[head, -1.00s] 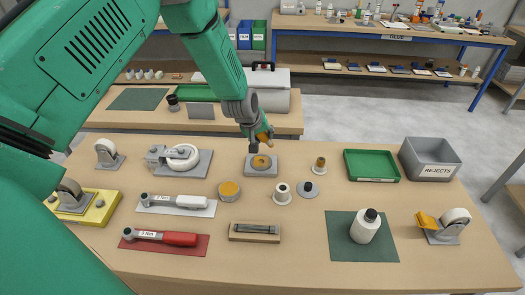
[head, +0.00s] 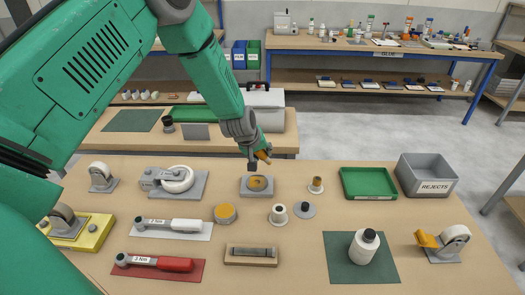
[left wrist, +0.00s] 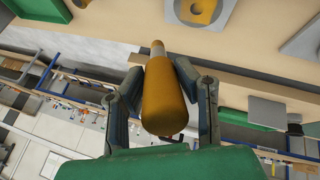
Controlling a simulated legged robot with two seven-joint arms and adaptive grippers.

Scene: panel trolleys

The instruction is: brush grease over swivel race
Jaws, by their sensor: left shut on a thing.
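The swivel race (head: 258,183) is a square grey plate with an orange-yellow ring on it, lying in the middle of the bench. It also shows at the top of the left wrist view (left wrist: 200,8). My left gripper (head: 255,150) is above and just behind it, shut on the orange-brown handle of the brush (left wrist: 163,98). A round tin with an orange-yellow top (head: 226,213), perhaps the grease, stands front left of the race. My right gripper is not in view.
Torque wrenches lie on white (head: 185,231) and red (head: 160,270) mats at left. Castors stand at left. A white bottle (head: 363,248) stands on a green mat; a green tray (head: 368,196) and a grey rejects bin (head: 425,190) are right. Small spools stand near the race.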

